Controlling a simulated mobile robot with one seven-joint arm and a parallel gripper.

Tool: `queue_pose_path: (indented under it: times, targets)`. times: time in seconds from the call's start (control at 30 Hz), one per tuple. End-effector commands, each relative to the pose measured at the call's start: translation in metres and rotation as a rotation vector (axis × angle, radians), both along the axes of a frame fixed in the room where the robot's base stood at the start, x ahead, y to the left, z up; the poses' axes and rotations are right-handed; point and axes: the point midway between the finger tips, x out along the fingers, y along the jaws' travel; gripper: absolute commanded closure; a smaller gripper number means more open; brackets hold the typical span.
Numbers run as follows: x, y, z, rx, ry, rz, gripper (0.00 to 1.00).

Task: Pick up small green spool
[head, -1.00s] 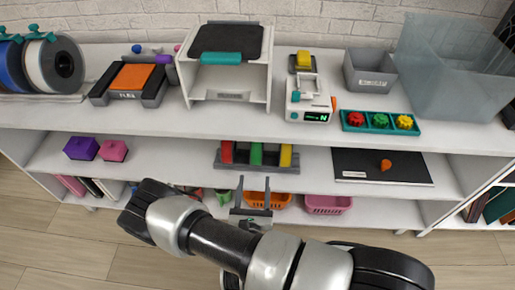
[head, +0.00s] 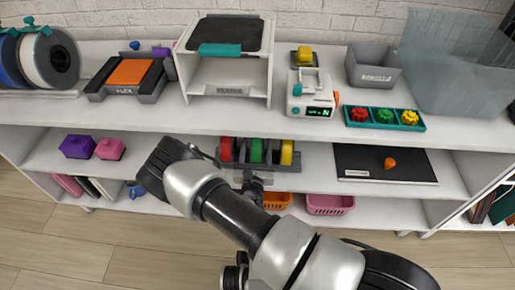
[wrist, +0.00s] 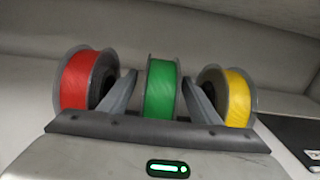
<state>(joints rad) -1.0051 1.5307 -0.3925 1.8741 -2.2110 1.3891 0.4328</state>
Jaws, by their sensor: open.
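The small green spool (head: 257,151) stands upright in a grey rack (head: 285,168) on the middle shelf, between a red spool (head: 226,149) and a yellow spool (head: 287,152). In the wrist view the green spool (wrist: 161,90) is straight ahead, centred, with the red spool (wrist: 75,82) to its left and the yellow spool (wrist: 236,98) to its right. My gripper (wrist: 159,80) is open, one finger on each side of the green spool in the picture. I cannot tell whether the fingertips reach beside it. In the head view, my arm partly hides the rack's lower left.
The upper shelf (head: 190,112) overhangs the spools. Purple (head: 77,146) and pink (head: 110,148) blocks sit left on the middle shelf; a black mat (head: 410,172) with an orange piece (head: 390,163) lies right. Orange (head: 277,199) and pink (head: 330,204) baskets sit below.

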Motion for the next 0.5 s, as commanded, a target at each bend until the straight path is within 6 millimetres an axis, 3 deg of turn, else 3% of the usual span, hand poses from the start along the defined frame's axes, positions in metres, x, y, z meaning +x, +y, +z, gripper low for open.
queue_pose_path:
  times: [0.1,0.3,0.5]
  targets:
    - [0.0113,-0.0007,-0.0009,0.000,0.000,-0.001,0.43]
    - [0.0115,-0.0007,-0.0001,0.000,0.001,0.000,0.45]
    - [0.0112,-0.0008,-0.0002,0.000,0.001,0.000,0.78]
